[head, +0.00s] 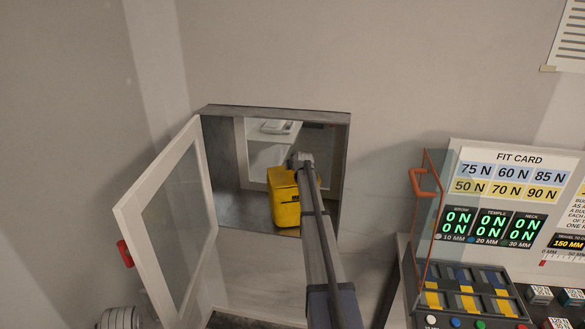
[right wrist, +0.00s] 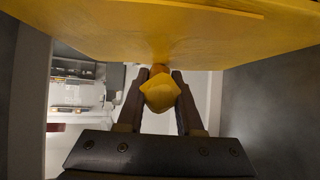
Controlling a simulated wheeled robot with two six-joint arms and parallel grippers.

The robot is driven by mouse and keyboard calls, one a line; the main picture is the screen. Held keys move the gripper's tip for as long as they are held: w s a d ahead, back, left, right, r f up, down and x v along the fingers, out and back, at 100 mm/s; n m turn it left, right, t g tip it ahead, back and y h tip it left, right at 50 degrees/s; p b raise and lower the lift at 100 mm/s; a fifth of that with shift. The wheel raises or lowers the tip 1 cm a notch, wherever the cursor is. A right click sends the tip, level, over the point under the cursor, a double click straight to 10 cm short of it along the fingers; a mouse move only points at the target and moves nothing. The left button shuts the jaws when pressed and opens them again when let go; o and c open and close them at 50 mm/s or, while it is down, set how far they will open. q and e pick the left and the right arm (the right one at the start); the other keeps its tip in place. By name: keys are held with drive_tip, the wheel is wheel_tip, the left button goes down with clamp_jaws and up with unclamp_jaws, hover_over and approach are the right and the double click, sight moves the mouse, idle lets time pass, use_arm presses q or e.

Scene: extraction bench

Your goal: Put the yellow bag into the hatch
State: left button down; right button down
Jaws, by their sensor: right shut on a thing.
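The yellow bag (head: 284,197) is inside the open hatch (head: 240,202) in the head view, low in the opening. My right gripper (head: 302,158) reaches into the hatch along my right arm, which partly covers the bag. In the right wrist view, my right gripper (right wrist: 160,88) is shut on the bag's gathered yellow neck, with the bag (right wrist: 150,28) filling the top of the picture. Whether the bag touches the hatch floor I cannot tell. The hatch door (head: 170,215), white-framed with a glass pane and a red handle, stands open to the left. My left gripper is not in view.
Through the back of the hatch, a white shelf or room (head: 272,135) shows. To the right are a fit card board (head: 515,157), an orange-framed clear panel (head: 427,215) and a tray of coloured blocks (head: 470,290). The hatch walls are close around my right arm.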

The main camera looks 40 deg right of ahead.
drive_tip(key=shift+f+b, duration=0.3)
drive_tip(key=shift+b, duration=0.05)
idle(0.4)
drive_tip(key=shift+s+a+f, duration=0.1)
idle(0.3)
drive_tip(key=shift+c, duration=2.4)
unclamp_jaws()
drive_tip(key=shift+f, duration=0.1)
drive_tip(key=p+v, duration=0.4)
drive_tip(key=v, duration=0.4)
